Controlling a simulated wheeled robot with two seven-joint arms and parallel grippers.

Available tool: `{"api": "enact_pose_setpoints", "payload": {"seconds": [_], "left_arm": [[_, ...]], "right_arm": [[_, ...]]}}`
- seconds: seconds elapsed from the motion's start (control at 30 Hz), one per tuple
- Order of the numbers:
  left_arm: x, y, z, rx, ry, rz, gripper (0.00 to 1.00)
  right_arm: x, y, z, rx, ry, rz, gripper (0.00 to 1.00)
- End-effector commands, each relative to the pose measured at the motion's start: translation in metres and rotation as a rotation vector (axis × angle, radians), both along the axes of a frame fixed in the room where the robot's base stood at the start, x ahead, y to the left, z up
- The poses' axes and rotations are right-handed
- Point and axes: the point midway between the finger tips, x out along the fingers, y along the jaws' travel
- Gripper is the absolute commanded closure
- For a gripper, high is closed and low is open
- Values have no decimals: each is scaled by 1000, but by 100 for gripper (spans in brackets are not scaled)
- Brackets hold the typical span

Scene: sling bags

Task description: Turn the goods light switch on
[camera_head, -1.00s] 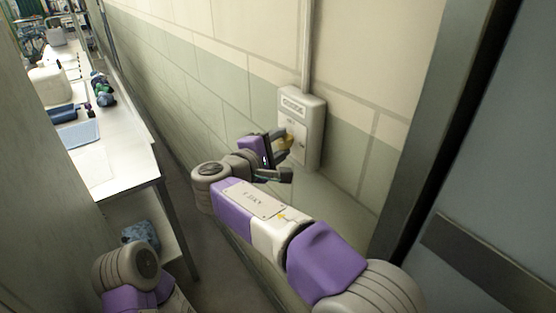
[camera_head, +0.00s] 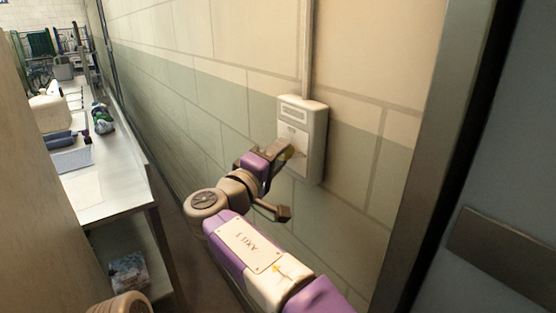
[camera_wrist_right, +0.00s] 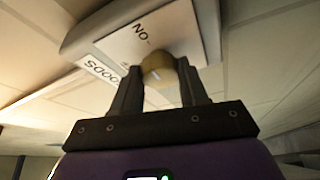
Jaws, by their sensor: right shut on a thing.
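The goods light switch (camera_head: 314,145) is a grey box on the wall with a pale front plate. In the right wrist view, the plate (camera_wrist_right: 187,30) carries the word ON, and the label (camera_wrist_right: 101,69) reads GOODS; both look upside down. A round tan knob (camera_wrist_right: 160,70) with a small white mark stands out from the plate. My right gripper (camera_head: 286,152) is at the front of the box. In the right wrist view, its two fingers (camera_wrist_right: 160,88) are shut on the knob, one on each side. In the head view the fingers hide most of the knob. My left gripper is out of view.
A conduit (camera_head: 307,45) runs up from the box. A dark door frame (camera_head: 440,140) and grey door stand at the right. A long bench (camera_head: 120,175) with several items is at the left, with a narrow gap before the wall.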

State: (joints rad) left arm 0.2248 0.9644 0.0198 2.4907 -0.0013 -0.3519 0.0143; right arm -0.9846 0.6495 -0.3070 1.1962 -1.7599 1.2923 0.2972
Motion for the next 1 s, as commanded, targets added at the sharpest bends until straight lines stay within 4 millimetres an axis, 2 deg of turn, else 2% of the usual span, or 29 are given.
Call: {"api": "enact_pose_setpoints", "payload": {"seconds": [0.43, 0.47, 0.6, 0.87, 1.0], "left_arm": [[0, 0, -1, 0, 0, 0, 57], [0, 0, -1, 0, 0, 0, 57], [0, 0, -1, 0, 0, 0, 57], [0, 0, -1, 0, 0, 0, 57], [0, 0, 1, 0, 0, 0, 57]], "right_arm": [[0, 0, 0, 7, -8, 1, 87], [0, 0, 0, 8, -8, 1, 52], [0, 0, 0, 7, -8, 1, 31], [0, 0, 0, 5, -7, 1, 31], [-9, 7, 0, 5, -6, 3, 31]]}}
